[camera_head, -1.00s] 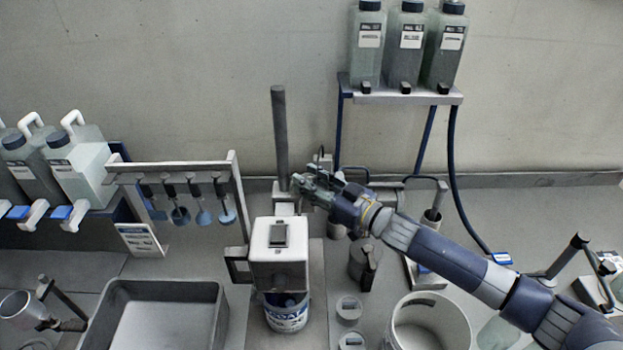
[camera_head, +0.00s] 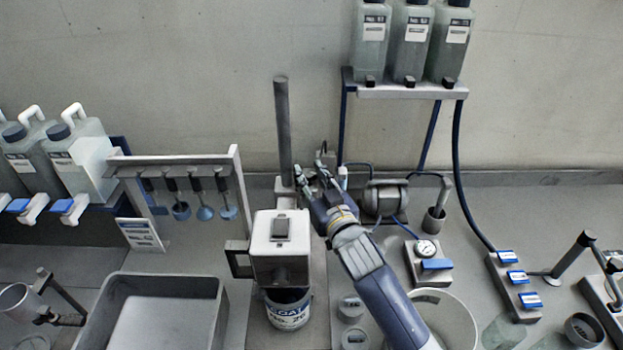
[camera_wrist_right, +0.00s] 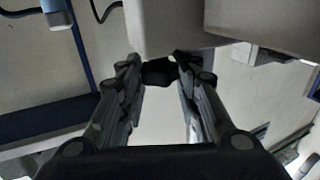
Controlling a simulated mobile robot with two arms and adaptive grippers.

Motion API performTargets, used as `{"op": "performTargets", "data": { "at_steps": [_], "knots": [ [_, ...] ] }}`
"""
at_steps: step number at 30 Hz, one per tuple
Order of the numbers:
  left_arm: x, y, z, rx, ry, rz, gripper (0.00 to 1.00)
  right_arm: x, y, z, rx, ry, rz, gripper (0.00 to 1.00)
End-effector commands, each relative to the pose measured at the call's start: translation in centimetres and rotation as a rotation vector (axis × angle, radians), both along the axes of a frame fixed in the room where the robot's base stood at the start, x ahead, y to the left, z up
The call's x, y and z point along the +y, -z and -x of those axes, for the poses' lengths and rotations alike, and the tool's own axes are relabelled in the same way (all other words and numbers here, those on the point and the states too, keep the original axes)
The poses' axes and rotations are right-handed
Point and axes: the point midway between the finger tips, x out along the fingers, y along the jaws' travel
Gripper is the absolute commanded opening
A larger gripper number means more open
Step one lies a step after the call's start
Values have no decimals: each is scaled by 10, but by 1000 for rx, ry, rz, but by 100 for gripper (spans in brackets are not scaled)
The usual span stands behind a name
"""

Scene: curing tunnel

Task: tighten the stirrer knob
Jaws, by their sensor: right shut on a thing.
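The stirrer has a white box-shaped head (camera_head: 279,262) on a grey upright post (camera_head: 283,130), with a labelled can (camera_head: 289,315) under the head. My right gripper (camera_head: 312,177) is beside the post, just behind and to the right of the head. In the right wrist view, its fingertips close on a small black knob (camera_wrist_right: 158,72) beneath a pale housing (camera_wrist_right: 165,25). In the head view the knob itself is hidden by the fingers. My left gripper is not in view.
A rack with hanging stirring tools (camera_head: 175,160) and a grey tray (camera_head: 215,310) stand to the left. A pump (camera_head: 385,198), a gauge block (camera_head: 427,262) and a white bucket (camera_head: 458,325) stand to the right. A bottle shelf (camera_head: 410,91) is on the back wall.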

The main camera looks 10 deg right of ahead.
Motion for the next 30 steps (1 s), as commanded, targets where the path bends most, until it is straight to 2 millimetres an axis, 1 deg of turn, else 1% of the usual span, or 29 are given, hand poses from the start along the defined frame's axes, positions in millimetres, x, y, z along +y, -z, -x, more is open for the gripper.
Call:
{"op": "performTargets", "data": {
  "at_steps": [17, 18, 20, 30],
  "knots": [
    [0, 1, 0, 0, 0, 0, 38, 0, 0, 0, 0, 17, 1, 7],
    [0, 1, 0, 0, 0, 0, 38, 0, 0, 0, 0, 17, 1, 40],
    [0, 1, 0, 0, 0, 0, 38, 0, 0, 0, 0, 17, 1, 52],
    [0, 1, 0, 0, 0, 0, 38, 1, 0, 0, -1, 15, 0, 52]
  ]
}}
